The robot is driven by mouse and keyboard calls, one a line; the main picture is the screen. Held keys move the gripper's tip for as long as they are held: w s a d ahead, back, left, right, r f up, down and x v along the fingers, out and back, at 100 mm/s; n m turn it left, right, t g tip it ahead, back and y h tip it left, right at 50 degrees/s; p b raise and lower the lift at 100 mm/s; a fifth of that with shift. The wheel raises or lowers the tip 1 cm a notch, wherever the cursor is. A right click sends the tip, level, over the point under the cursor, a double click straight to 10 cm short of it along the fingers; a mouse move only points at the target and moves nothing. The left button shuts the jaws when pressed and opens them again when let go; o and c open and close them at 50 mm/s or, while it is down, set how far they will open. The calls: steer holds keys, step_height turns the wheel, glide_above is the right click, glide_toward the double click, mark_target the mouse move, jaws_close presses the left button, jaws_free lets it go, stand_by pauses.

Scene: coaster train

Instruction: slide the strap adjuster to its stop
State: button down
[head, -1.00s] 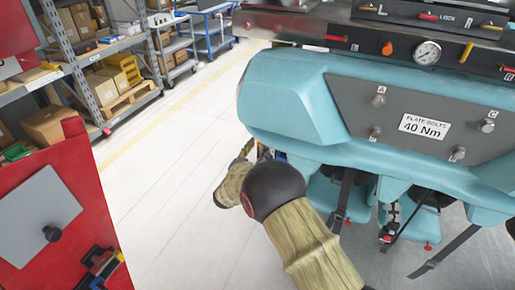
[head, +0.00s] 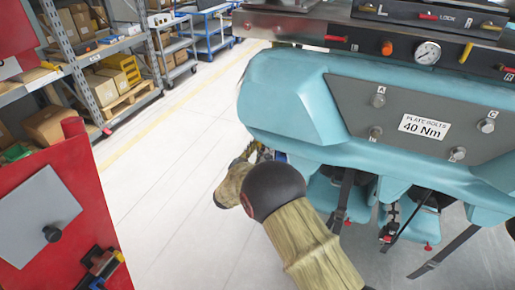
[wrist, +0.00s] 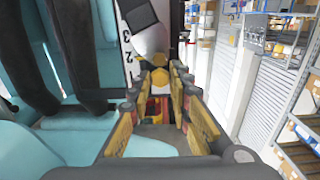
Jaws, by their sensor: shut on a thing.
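My gripper (wrist: 160,88) reaches forward in the wrist view, its two yellow-and-dark fingers closing on a small yellow piece (wrist: 158,80), which looks like the strap adjuster. The fingertips hide much of the held piece. In the head view my gripper (head: 256,155) is at the left lower edge of the teal seat unit (head: 290,95), partly hidden behind my dark wrist joint. The adjuster cannot be made out there.
Dark straps (head: 345,190) hang below the teal unit beside teal seats (head: 325,195). Dark shoulder pads (wrist: 75,55) are left in the wrist view. A red cabinet (head: 90,180) stands at left, shelves (head: 95,75) behind it. The pale floor (head: 165,150) between is clear.

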step_height(320, 180, down, 6)
steer(key=b, duration=0.2)
steer(key=c, duration=1.6)
jaws_free()
steer(key=shift+r, duration=0.1)
steer(key=v, duration=1.2)
steer(key=shift+c, duration=0.2)
